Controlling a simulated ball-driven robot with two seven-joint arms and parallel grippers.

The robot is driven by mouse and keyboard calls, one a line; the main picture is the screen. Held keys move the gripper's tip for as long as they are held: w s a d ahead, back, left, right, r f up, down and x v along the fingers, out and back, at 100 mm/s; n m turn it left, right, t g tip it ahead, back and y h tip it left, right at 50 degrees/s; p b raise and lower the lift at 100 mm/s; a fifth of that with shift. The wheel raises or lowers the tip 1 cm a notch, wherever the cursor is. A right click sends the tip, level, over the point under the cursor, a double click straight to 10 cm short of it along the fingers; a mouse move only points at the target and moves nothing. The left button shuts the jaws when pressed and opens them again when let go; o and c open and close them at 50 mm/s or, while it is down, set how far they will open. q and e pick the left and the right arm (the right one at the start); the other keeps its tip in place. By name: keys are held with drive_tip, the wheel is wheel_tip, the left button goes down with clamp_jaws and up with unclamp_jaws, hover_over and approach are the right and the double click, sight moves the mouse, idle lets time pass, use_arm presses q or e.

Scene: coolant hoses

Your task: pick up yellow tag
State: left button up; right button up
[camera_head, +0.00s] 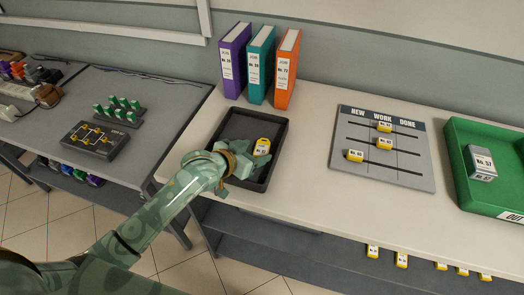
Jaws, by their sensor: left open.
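A yellow tag (262,146) with a white label lies in the black tray (280,133) on the pale table, leaning near the tray's right side. My left gripper (238,158) is over the front part of the tray, just left of the tag. It is open, and no object shows between its fingers. Its hand partly hides the tray's front left corner. My right gripper is not in view.
Purple (233,62), teal (261,65) and orange (287,68) binders stand behind the tray. The grey board (412,172) headed NEW, WORK, DONE lies to the right, then a green OUT tray (464,176). More yellow tags hang along the lower shelf edge. Bare tabletop lies between tray and board.

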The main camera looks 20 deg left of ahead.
sight(262, 149)
use_arm(q)
drive_tip(key=x, duration=0.3)
drive_tip(key=shift+b, duration=0.35)
drive_tip(key=shift+s, duration=0.15)
drive_tip(key=c, duration=1.1)
